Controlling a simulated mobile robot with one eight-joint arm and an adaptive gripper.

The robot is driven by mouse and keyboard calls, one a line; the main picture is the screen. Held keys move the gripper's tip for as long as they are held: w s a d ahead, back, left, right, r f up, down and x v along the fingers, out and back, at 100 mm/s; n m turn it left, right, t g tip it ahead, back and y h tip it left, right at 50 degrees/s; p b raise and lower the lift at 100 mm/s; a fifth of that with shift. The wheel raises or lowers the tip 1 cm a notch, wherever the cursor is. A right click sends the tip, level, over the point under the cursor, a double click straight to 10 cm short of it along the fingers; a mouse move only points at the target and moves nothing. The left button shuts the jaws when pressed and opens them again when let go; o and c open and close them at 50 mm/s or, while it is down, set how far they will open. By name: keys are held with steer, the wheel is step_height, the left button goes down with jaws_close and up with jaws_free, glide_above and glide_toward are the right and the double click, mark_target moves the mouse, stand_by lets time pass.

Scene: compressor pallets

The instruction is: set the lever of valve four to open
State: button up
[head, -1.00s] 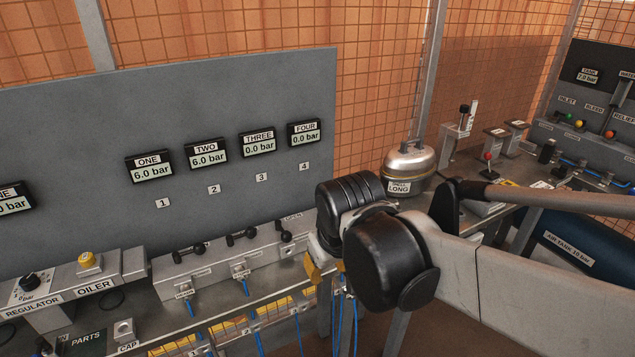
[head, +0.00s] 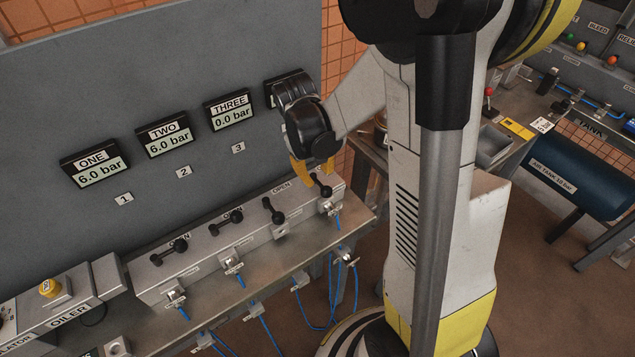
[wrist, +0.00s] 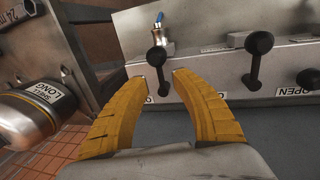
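The valve block (head: 215,245) carries a row of black levers on the bench. The lever of valve four (head: 320,188) is at its right end, with its handle turned across the block. It also shows in the wrist view (wrist: 157,58). My gripper (head: 312,176) is just above it, pointing down. In the wrist view my gripper (wrist: 165,84) is open, its yellow fingertips apart, with the lower end of the lever between or just beyond them. I cannot tell whether they touch. Gauge four is mostly hidden behind my gripper.
Lever three (head: 272,210) stands across the block; levers two (head: 226,222) and one (head: 170,250) lie along it. Gauges one (head: 95,165) and two (head: 170,138) read 6.0 bar, gauge three (head: 229,108) 0.0 bar. Blue hoses hang in front.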

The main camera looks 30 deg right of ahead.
mark_target(320, 184)
steer(key=shift+d+f+b, duration=0.2)
steer(key=shift+f+b, duration=0.05)
steer(key=shift+f, duration=0.7)
steer(key=shift+d+f+b, duration=0.2)
steer(key=shift+f+b, duration=0.05)
steer(key=shift+f, duration=0.7)
jaws_close()
